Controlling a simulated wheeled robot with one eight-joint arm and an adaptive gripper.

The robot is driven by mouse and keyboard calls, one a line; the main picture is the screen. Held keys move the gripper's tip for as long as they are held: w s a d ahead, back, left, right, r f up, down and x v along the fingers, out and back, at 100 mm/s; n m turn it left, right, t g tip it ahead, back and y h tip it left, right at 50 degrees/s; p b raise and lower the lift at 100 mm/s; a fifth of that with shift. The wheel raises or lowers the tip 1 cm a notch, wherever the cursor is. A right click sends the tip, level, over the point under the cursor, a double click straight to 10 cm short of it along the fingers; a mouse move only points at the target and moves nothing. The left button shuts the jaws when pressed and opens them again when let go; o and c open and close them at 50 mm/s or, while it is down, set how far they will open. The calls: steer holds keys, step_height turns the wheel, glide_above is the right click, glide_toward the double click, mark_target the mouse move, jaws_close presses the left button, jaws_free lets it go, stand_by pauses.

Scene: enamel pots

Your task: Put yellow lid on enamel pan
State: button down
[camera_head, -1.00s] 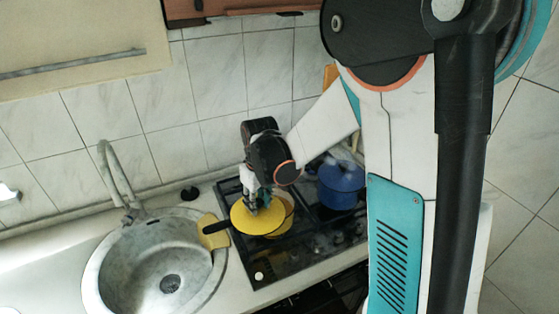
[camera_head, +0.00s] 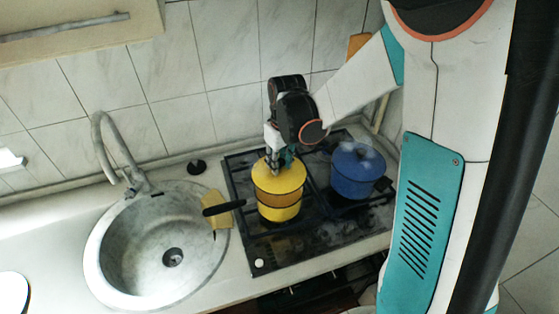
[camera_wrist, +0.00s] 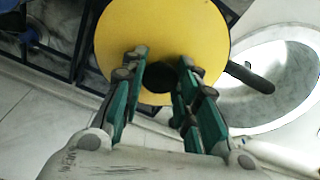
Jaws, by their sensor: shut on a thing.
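The yellow lid (camera_head: 280,174) is held by my gripper (camera_head: 280,160) over the yellow enamel pan (camera_head: 281,213) on the hob. The lid looks about level, and a darker band shows between it and the lower pan wall. I cannot tell whether they touch. The pan's black handle (camera_head: 224,208) points left, towards the sink. In the wrist view, my gripper (camera_wrist: 160,68) has its fingers on both sides of the dark knob (camera_wrist: 158,86) of the lid (camera_wrist: 160,30). The lid hides the pan's body there.
A blue pot (camera_head: 353,175) stands on the hob (camera_head: 322,228), right of the pan. The sink (camera_head: 135,268) with its tap (camera_head: 112,150) is to the left. A yellow sponge-like block (camera_head: 216,208) lies by the sink's edge, beneath the pan handle. The tiled wall is behind.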

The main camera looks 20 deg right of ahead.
steer(key=shift+f+b, duration=2.45)
steer(key=shift+f, duration=0.4)
steer(key=shift+f+b, duration=0.45)
steer(key=shift+b, duration=0.1)
steer(key=c, duration=1.2)
jaws_free()
steer(key=shift+o, duration=0.2)
steer(key=shift+r, duration=0.1)
steer(key=r, duration=0.4)
steer(key=s+r, duration=0.1)
steer(key=r, duration=0.6)
steer(key=shift+s+d+r, duration=0.2)
steer(key=shift+s+r, duration=0.05)
steer(key=shift+r, duration=0.1)
